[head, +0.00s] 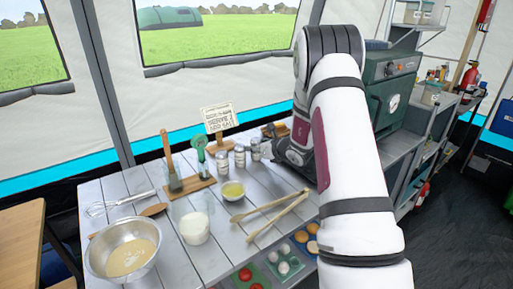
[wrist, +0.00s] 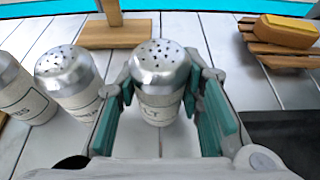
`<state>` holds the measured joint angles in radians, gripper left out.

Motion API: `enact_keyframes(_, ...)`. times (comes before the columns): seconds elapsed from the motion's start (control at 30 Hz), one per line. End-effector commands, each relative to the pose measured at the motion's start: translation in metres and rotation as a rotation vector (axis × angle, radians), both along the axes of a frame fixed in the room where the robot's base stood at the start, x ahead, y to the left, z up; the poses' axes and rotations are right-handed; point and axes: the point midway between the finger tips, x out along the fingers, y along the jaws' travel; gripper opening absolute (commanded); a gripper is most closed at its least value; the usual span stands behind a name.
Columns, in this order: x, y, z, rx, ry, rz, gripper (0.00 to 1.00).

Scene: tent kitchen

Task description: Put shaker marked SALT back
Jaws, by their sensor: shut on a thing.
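The shaker marked SALT (wrist: 160,85) is upright between the teal pads of my gripper (wrist: 165,100) in the wrist view. It has a domed metal lid with holes, and a pale label with only the letters "LT" clearly showing. My gripper is shut on it from both sides. In the head view the shaker (head: 256,149) is at the right end of a row, beside my gripper (head: 266,149). Whether its base touches the table is hidden.
Two similar shakers (wrist: 66,82) (wrist: 20,90) stand close on the left. A wooden sign stand (wrist: 115,30) is behind. A sponge on a wooden rack (wrist: 285,38) is at right. A yellow-filled bowl (head: 233,190) and wooden tongs (head: 270,215) lie in front on the grey table (head: 110,190).

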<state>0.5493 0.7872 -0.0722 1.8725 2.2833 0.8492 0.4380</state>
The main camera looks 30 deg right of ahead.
Motion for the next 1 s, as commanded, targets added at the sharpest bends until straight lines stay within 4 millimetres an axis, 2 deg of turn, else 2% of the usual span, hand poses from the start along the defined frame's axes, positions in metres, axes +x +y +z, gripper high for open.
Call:
enact_keyframes(0.1, 0.000, 0.000, -0.003, 0.000, 0.000, 0.000, 0.04)
enact_keyframes(0.13, 0.000, 0.000, -0.004, 0.000, 0.000, 0.000, 0.36)
enact_keyframes(0.2, 0.000, 0.000, -0.003, 0.000, 0.000, 0.000, 0.52)
enact_keyframes(0.23, 0.000, 0.000, -0.003, 0.000, 0.000, 0.000, 0.54)
enact_keyframes(0.67, -0.002, 0.000, 0.003, 0.000, 0.000, -0.001, 0.54)
enact_keyframes(1.0, -0.065, -0.003, 0.028, 0.000, 0.000, -0.002, 0.54)
